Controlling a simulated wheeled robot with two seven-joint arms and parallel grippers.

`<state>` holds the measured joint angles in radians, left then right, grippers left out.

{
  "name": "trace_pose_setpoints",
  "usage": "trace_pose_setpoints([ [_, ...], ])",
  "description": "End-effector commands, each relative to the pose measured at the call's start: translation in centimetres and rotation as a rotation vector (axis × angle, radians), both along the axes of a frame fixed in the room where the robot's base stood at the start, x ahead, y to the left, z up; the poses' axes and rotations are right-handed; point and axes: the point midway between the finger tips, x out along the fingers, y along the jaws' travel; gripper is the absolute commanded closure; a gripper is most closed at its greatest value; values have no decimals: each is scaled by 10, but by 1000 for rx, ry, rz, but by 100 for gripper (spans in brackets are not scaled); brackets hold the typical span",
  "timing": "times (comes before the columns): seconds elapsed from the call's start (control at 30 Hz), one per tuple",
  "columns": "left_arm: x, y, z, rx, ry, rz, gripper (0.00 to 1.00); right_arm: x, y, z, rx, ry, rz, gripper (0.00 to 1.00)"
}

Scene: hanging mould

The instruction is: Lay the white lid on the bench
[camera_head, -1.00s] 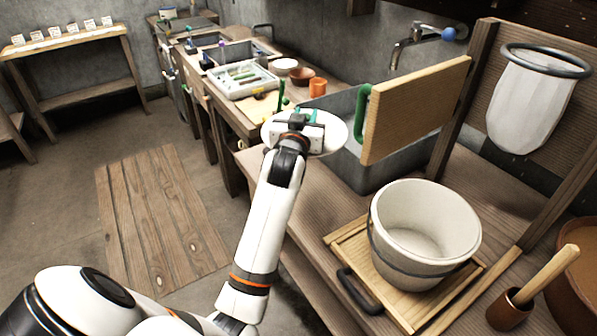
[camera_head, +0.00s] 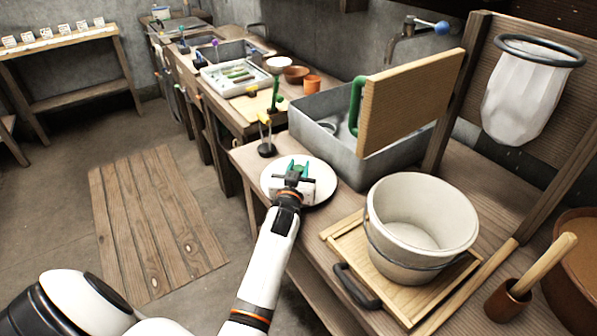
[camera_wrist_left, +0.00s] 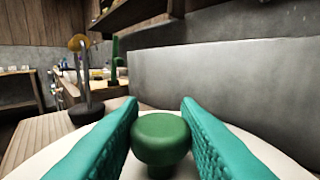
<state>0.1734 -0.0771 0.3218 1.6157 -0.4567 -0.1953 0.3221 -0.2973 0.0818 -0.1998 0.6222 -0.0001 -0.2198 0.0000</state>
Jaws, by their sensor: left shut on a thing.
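The white lid (camera_head: 324,182) is round and lies about level at the front of the wooden bench (camera_head: 350,203), left of the white bucket. A dark shadow shows under its right edge; I cannot tell whether it touches the wood. My left gripper (camera_head: 294,170) is shut on the lid's green knob. In the left wrist view the teal fingers stand on both sides of the green knob (camera_wrist_left: 161,130), with the white lid (camera_wrist_left: 68,138) below. My right gripper is not in view.
The white bucket (camera_head: 420,225) stands on a wooden tray (camera_head: 340,240). The grey sink (camera_head: 320,128) is behind the lid, with a green-handled wooden board (camera_head: 405,105) over it. A small stand with a yellow top (camera_head: 266,138) is just beyond the lid, left of the sink.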

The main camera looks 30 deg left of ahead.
Motion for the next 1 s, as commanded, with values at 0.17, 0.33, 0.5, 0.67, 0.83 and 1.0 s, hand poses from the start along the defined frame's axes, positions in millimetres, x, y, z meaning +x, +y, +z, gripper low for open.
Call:
trace_pose_setpoints([
  [0.17,0,0,-6,2,-1,-1,94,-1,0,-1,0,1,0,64],
  [0.33,0,0,-6,2,-1,0,94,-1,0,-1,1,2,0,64],
  [0.5,0,0,-9,1,-1,0,59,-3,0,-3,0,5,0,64],
  [0.67,0,0,-9,1,-1,0,49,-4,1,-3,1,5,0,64],
  [0.83,0,0,-8,1,-1,0,49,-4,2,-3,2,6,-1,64],
  [1.0,0,0,-6,1,0,-1,49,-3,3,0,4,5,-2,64],
])
